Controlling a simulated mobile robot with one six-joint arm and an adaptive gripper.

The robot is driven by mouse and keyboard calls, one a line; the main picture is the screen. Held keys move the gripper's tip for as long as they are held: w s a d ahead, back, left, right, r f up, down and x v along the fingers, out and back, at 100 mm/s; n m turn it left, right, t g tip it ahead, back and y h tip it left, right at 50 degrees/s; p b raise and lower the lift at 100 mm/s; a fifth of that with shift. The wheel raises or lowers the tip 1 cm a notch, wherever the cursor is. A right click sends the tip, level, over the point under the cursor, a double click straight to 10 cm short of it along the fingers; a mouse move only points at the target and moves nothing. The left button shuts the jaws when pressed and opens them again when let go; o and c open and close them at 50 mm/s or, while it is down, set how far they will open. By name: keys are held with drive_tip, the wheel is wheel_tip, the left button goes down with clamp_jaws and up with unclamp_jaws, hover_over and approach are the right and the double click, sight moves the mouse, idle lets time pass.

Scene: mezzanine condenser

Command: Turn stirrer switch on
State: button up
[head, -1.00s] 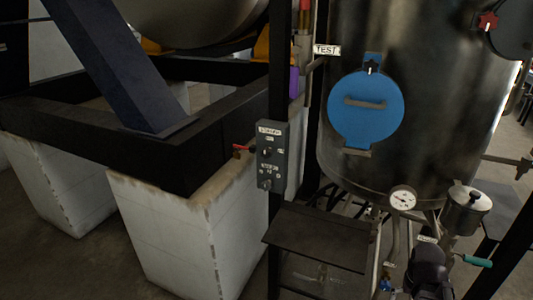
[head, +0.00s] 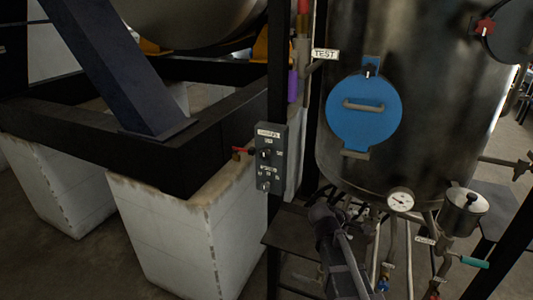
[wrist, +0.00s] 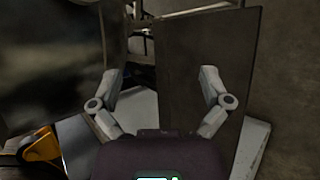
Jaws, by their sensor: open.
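The stirrer switch box (head: 270,157) is a grey upright box on a dark post, in the middle of the head view. It has a small label at its top, which seems to read "STIRRER", and a dark round knob (head: 266,154). The knob's exact setting is too small to tell. My gripper (wrist: 160,72) shows in the wrist view with two grey fingers spread wide and nothing between them. In the head view my dark arm reaches up to just below and right of the box, apart from it. I cannot make out the switch box in the wrist view.
A dark shelf plate (head: 290,228) sits below the box. A red-handled lever (head: 243,151) is at its left. To the right stands a large metal tank (head: 420,110) with a blue round hatch (head: 364,112), a gauge (head: 400,200) and pipes underneath.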

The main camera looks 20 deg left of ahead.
drive_tip(key=w+a+r+n+t+y, duration=0.1)
drive_tip(key=a+r+n+t, duration=0.25)
drive_tip(key=a, duration=0.55)
drive_tip(key=w+a+r+n+t, duration=0.1)
drive_tip(key=a+r+n+t, duration=0.15)
drive_tip(key=a+n, duration=0.45)
drive_tip(key=n+t+y+p, duration=0.1)
drive_tip(key=n+t+y, duration=0.2)
drive_tip(key=n+y, duration=0.3)
approach(264, 156)
drive_tip(key=s+h, duration=0.1)
drive_tip(key=s, duration=0.1)
drive_tip(key=shift+w+a+f+n, duration=0.1)
drive_tip(key=shift+w+a+n, duration=0.15)
drive_tip(key=shift+n, duration=0.2)
drive_tip(key=w, duration=1.3)
drive_tip(key=shift+w, duration=0.4)
drive_tip(key=c, duration=1.2)
